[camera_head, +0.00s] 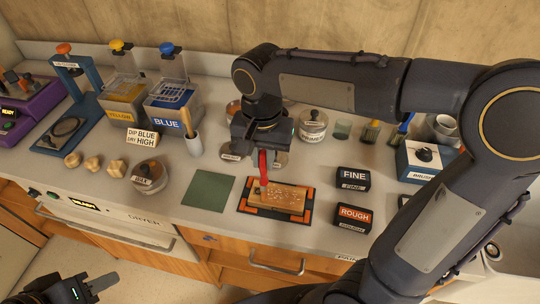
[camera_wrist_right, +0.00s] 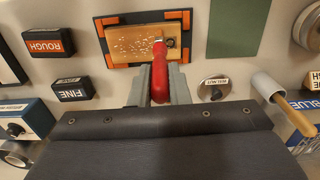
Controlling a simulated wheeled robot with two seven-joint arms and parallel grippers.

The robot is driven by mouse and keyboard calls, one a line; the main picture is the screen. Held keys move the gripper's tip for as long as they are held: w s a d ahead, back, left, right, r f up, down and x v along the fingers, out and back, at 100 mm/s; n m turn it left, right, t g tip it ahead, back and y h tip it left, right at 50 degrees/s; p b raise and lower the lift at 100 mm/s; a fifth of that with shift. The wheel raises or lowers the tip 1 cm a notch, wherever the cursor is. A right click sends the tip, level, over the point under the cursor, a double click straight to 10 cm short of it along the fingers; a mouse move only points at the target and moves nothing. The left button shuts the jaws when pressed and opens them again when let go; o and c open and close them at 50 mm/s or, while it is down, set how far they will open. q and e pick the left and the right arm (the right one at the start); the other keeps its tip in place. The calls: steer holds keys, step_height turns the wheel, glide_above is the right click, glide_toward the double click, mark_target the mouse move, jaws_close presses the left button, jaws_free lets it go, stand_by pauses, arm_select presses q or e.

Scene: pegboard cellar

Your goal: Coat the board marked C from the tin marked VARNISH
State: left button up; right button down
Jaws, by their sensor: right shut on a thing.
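My right gripper (camera_head: 262,150) is shut on a red-handled tool (camera_head: 263,168), which points down over the board's left part. The light wooden board (camera_head: 287,200) lies on a black mat with orange corners (camera_head: 246,210). Pale flecks cover part of it, and a dark mark near one end is unreadable. A lidded jar (camera_head: 313,127) bears a label I cannot read surely. My left gripper (camera_head: 90,290) is at the lower left, its opening unclear.
FINE (camera_head: 353,179) and ROUGH (camera_head: 355,217) blocks stand right of the mat. A green sheet (camera_head: 208,192) lies left. A blue brush box (camera_head: 425,160) is right.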

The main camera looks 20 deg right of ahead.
steer(key=s+d, duration=0.5)
steer(key=d, duration=0.3)
steer(key=shift+s+d+p, duration=0.2)
steer(key=shift+s+p, duration=0.15)
steer(key=shift+p, duration=0.05)
stand_by(2.7)
steer(key=shift+r, duration=0.1)
